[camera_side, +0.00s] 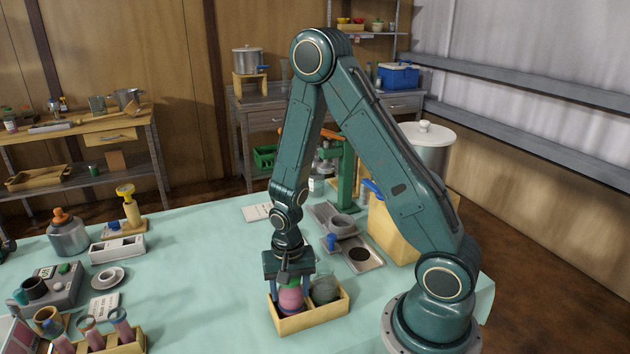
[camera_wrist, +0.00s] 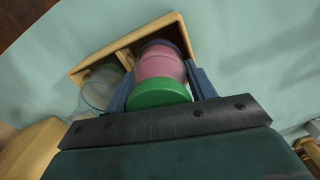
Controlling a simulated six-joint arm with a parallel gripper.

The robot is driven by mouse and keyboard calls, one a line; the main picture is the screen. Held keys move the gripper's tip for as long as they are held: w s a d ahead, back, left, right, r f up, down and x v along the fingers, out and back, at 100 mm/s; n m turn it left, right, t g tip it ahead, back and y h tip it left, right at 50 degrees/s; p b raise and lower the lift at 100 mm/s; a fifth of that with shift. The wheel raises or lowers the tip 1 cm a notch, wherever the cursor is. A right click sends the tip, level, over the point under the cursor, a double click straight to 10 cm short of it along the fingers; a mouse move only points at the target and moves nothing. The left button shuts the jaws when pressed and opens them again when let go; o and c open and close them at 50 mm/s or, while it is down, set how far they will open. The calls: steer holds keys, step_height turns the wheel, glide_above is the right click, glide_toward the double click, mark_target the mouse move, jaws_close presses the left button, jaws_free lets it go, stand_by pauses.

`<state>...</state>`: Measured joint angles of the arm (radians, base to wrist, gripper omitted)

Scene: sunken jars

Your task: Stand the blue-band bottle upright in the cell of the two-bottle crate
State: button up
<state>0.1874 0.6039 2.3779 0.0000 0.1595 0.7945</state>
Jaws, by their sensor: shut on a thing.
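My gripper (camera_side: 291,286) is shut on a bottle with pink contents (camera_side: 291,299). In the wrist view the bottle (camera_wrist: 158,66) shows a green lid, a pink body and a blue band at its far end, between the two blue fingers of my gripper (camera_wrist: 160,82). The bottle looks about upright. It is at the left cell of the wooden two-bottle crate (camera_side: 312,319), with its lower part behind the front wall. Whether its base touches the cell floor is hidden. A clear greenish glass jar (camera_side: 325,290) stands in the other cell; it shows in the wrist view (camera_wrist: 98,90).
Another wooden crate (camera_side: 128,347) with several pink bottles is at the front left. A metal tray (camera_side: 362,262) and a wooden box (camera_side: 395,232) stand behind the two-bottle crate. The cloth left of the two-bottle crate is clear.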

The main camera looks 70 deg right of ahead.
steer(key=shift+f, duration=0.35)
steer(key=o, duration=1.3)
steer(key=shift+r, duration=0.2)
steer(key=shift+r, duration=6.7)
steer(key=shift+r, duration=0.15)
step_height(320, 180, up, 6)
steer(key=shift+f, duration=0.15)
